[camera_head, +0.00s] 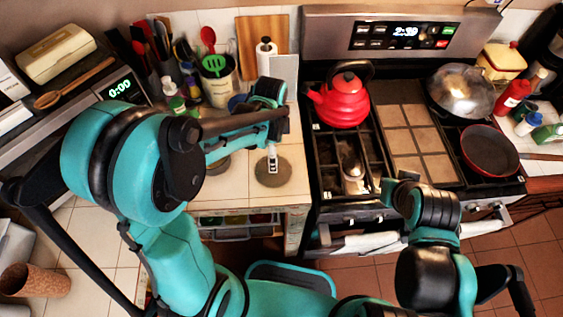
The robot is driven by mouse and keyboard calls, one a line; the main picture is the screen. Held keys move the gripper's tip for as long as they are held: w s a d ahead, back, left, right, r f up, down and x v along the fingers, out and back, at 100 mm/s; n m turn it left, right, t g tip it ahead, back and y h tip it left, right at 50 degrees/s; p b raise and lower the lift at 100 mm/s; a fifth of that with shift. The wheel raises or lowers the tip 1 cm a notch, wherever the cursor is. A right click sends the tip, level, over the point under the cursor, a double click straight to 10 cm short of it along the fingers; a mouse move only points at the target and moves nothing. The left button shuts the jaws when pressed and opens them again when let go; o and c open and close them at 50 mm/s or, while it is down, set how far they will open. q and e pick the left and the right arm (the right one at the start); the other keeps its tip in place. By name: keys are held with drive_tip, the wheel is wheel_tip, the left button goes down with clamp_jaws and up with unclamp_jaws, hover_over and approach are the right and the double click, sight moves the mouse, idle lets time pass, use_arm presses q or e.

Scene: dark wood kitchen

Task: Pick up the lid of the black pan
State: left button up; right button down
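A shiny silver domed lid (464,88) covers a dark pan at the right rear of the stove. The pan itself is mostly hidden under it. My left arm reaches over the counter left of the stove. Its gripper (272,122) is far from the domed lid, and its fingers are not clear. My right gripper (392,188) is at the stove's front edge, below and left of the lid and apart from it. Its fingers are too small and dark to read.
A red kettle (343,102) stands on the left rear burner, with a small metal pot (352,166) in front. A flat round disc (285,176) lies on the counter. Bottles (513,97) crowd the right.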

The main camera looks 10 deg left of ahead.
use_arm(q)
drive_tip(key=shift+d+f, duration=0.1)
drive_tip(key=shift+f, duration=0.35)
drive_tip(key=f, duration=0.2)
drive_tip(key=f+b, duration=0.1)
drive_tip(key=f, duration=0.1)
drive_tip(key=f+b, duration=0.1)
drive_tip(key=f, duration=0.2)
drive_tip(key=shift+s+a, duration=0.15)
drive_tip(key=shift+a, duration=0.1)
drive_tip(key=c, duration=1.3)
drive_tip(key=shift+s+r, duration=0.1)
drive_tip(key=shift+s, duration=0.1)
drive_tip(key=c, duration=0.8)
